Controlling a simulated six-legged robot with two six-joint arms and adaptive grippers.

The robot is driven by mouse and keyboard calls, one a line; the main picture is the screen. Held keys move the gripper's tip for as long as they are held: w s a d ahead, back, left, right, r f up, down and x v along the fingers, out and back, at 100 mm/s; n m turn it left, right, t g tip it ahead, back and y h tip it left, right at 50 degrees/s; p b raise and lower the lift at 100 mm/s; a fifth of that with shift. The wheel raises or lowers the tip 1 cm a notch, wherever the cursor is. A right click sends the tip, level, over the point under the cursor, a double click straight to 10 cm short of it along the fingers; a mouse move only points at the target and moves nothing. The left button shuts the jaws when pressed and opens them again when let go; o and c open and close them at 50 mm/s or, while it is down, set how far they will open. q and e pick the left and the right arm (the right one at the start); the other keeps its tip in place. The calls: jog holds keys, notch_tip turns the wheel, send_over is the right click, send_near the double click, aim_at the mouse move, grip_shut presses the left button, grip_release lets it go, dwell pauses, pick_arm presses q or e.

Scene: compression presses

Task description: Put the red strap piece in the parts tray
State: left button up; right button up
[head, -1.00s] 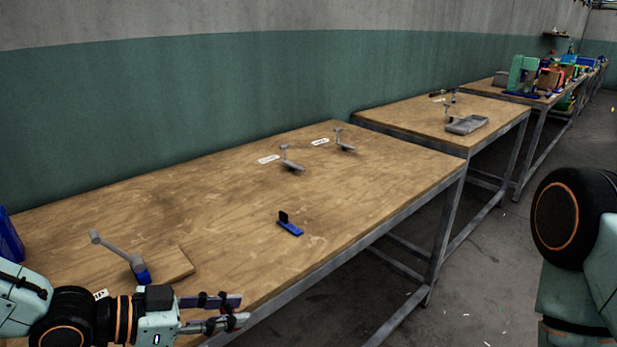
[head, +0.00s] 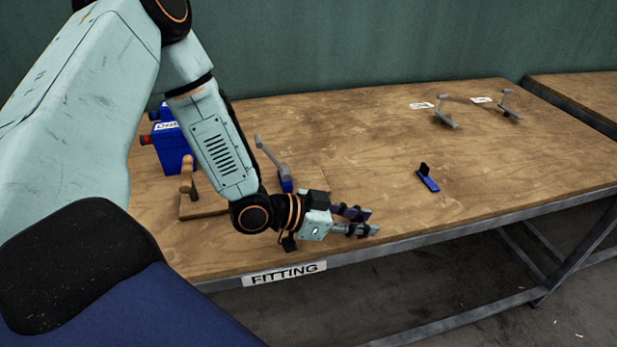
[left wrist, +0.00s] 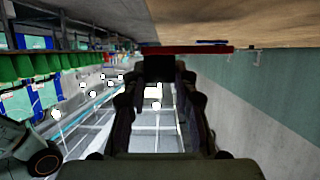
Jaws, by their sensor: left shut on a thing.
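My left gripper (head: 368,222) is low over the front edge of the wooden table, pointing right. The red piece cannot be made out in the head view. The parts tray does not show in either view now. My right gripper is not in view.
The wooden table (head: 370,150) has a FITTING label (head: 285,273) on its front edge. A small blue stand (head: 428,183) is right of my gripper. Grey levers (head: 445,110) stand farther back. A blue box (head: 172,150) and a wooden block (head: 200,208) are at left.

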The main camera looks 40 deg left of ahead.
pick_arm(q)
jog(key=w+n+y, duration=0.1)
jog(key=w, duration=0.1)
jog(key=w+a+n+t+y, duration=0.1)
jog(key=w, duration=0.1)
jog(key=w+a+r+n+t+y+p, duration=0.1)
jog(key=w+y, duration=0.1)
jog(key=shift+w+a+n, duration=0.2)
jog(key=shift+a+n, duration=0.05)
jog(key=shift+n, duration=0.15)
jog(key=w+a+r+n+t+y+p, duration=0.1)
jog(key=w+a+r+n+y, duration=0.3)
jog(key=w+n+y, duration=0.2)
jog(key=s+a+r+n+g+y, duration=0.2)
jog(key=a+r+n+g+y, duration=0.2)
jog(key=a+n+y, duration=0.4)
jog(key=shift+a+n+g+y, duration=0.3)
jog(key=shift+a+y, duration=0.4)
jog(key=shift+a, duration=0.2)
jog(key=shift+s, duration=0.1)
